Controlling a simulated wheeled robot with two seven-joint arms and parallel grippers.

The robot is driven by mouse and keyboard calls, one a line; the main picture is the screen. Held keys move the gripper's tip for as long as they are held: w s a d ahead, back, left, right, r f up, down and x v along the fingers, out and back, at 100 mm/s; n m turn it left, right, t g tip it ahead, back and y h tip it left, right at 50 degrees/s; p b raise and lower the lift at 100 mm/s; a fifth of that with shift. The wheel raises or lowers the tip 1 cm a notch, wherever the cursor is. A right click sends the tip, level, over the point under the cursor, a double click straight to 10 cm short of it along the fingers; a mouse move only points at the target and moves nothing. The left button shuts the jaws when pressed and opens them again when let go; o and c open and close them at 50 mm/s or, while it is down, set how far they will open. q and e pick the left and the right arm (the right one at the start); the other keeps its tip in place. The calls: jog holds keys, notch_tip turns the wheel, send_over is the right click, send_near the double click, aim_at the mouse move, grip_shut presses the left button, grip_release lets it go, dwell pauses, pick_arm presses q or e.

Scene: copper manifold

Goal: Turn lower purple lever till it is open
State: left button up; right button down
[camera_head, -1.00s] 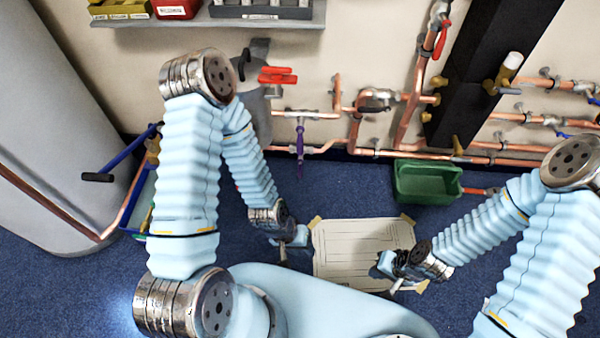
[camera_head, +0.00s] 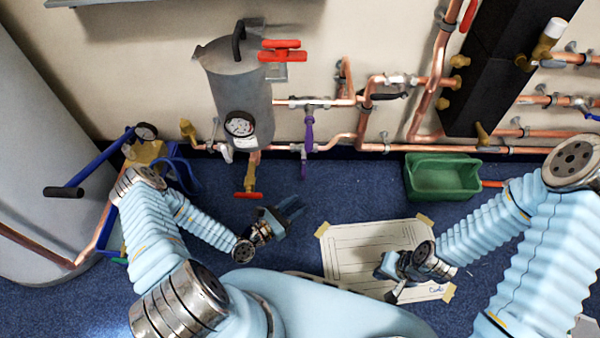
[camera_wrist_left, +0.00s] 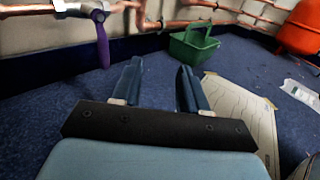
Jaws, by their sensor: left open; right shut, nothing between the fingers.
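A purple lever (camera_head: 308,130) hangs down from a valve on the copper pipes at the wall, right of the grey tank. In the left wrist view a purple lever (camera_wrist_left: 102,42) hangs from a silver valve at the upper left. My left gripper (camera_head: 293,207) is open and empty above the blue floor, below and apart from the lever. Its two fingers (camera_wrist_left: 160,82) point toward the wall. My right gripper (camera_head: 392,290) is shut and empty over the paper sheet.
A grey tank (camera_head: 243,95) with a gauge and red handles stands left of the lever. A green bin (camera_head: 440,190) is on the floor at right. A drawing sheet (camera_head: 350,255) lies on the floor. Floor between left gripper and wall is clear.

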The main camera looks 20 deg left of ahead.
aim_at(302, 173)
pick_arm(q)
jog(key=w+a+f+n+t+y, duration=0.2)
jog(key=w+a+n+y, duration=0.1)
jog(key=a+y, duration=0.25)
jog(key=shift+h, duration=0.65)
jog(key=b+x, duration=0.2)
jog(key=x, duration=1.1)
jog(key=shift+a+b, duration=0.15)
jog(key=shift+b, duration=0.15)
jog(key=shift+c, duration=0.4)
grip_shut()
